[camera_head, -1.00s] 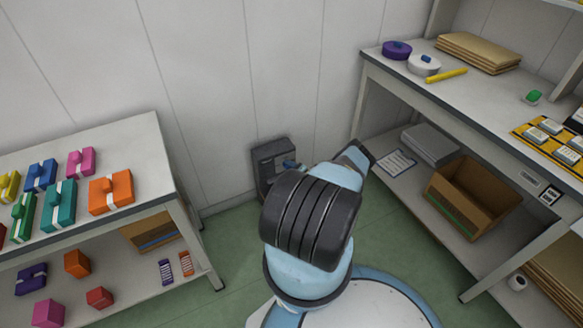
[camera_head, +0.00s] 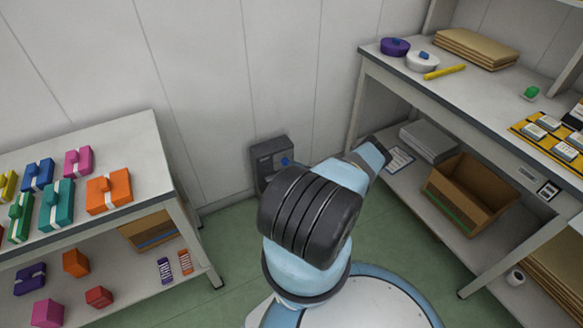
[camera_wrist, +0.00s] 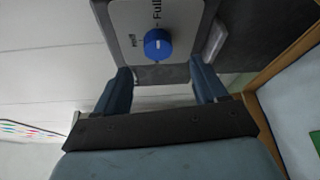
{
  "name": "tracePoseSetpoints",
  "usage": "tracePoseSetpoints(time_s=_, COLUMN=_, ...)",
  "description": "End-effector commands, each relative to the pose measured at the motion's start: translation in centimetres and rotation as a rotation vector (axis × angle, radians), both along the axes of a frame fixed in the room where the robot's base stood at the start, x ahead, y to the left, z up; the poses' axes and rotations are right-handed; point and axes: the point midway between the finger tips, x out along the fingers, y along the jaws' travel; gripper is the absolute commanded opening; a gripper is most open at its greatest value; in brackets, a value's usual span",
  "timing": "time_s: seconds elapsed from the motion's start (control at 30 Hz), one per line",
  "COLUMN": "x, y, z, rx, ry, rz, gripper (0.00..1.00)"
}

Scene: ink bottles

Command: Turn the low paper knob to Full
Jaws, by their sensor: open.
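The low paper knob (camera_wrist: 158,44) is a round blue knob on a grey plate (camera_wrist: 125,20) in the wrist view. "Full" is printed beside it on the plate, with another small label to the left that I cannot read surely. In the head view the blue knob (camera_head: 286,162) shows on a dark grey box (camera_head: 268,158) low against the wall, partly hidden by my arm. My gripper (camera_wrist: 160,80) is open and empty. Its two fingers stand apart, left and right of and a little short of the knob, not touching it. The gripper itself is hidden in the head view.
A table with coloured ink boxes (camera_head: 108,191) stands at the left. At the right a bench (camera_head: 450,95) has a lower shelf with a cardboard box (camera_head: 468,195) and a paper stack (camera_head: 428,142). The green floor between them is narrow.

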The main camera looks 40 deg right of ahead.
Motion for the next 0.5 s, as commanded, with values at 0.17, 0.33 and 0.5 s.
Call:
tracePoseSetpoints(time_s=0.17, x=-3.5, y=-0.6, z=0.2, rx=0.002, ry=0.001, rz=-0.003, gripper=0.71)
tracePoseSetpoints(time_s=0.33, x=-5.8, y=-0.9, z=0.3, rx=0.000, ry=0.001, rz=-0.001, gripper=0.71)
tracePoseSetpoints(time_s=0.5, x=-7.0, y=-1.1, z=0.4, rx=0.001, ry=0.001, rz=-0.001, gripper=0.71)
